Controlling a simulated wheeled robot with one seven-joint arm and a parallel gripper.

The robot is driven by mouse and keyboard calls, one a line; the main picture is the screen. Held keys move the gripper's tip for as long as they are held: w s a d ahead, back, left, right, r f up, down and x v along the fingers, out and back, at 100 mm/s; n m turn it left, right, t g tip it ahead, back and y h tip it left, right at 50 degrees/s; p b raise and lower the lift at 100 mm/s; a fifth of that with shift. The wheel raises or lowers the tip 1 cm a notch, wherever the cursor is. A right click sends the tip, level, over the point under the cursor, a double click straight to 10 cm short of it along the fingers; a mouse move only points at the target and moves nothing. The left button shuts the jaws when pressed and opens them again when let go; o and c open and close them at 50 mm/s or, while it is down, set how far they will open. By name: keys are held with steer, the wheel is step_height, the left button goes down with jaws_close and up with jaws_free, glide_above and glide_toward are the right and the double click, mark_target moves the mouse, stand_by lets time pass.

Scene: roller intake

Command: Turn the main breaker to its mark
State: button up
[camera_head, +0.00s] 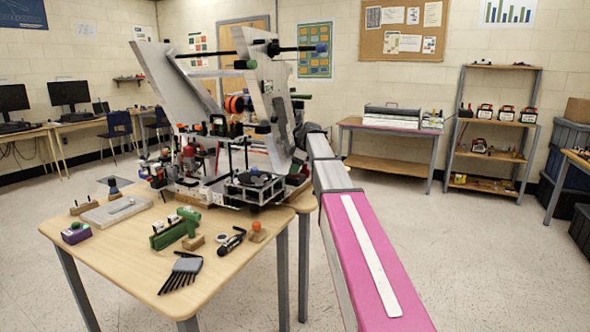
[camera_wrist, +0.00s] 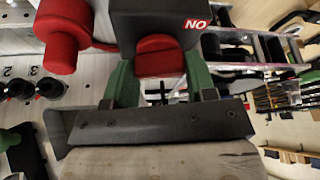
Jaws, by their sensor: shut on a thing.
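The main breaker shows in the wrist view as a dark housing (camera_wrist: 160,20) with a red knob (camera_wrist: 160,56) on it. A small red label on the housing reads "NO" in the picture; it could be "ON" upside down. My gripper (camera_wrist: 161,68) has its two green fingers on either side of the red knob and is shut on it. No mark for the knob can be made out. In the head view my arm reaches to the robot on the table, and the gripper and breaker cannot be made out there.
A larger red part (camera_wrist: 65,32) sits left of the housing in the wrist view. Black round fittings (camera_wrist: 50,88) line a pale numbered plate beside it. In the head view the table (camera_head: 130,262) holds several tools and parts. The floor to the right (camera_head: 480,260) is clear.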

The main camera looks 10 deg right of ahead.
steer(key=n+g, duration=0.2)
steer(key=n, duration=0.3)
steer(key=shift+w, duration=0.1)
steer(key=shift+n, duration=0.4)
steer(key=o, duration=0.9)
steer(key=shift+o, duration=0.2)
steer(key=v, duration=1)
steer(key=shift+d+r, duration=0.2)
steer(key=shift+r, duration=0.15)
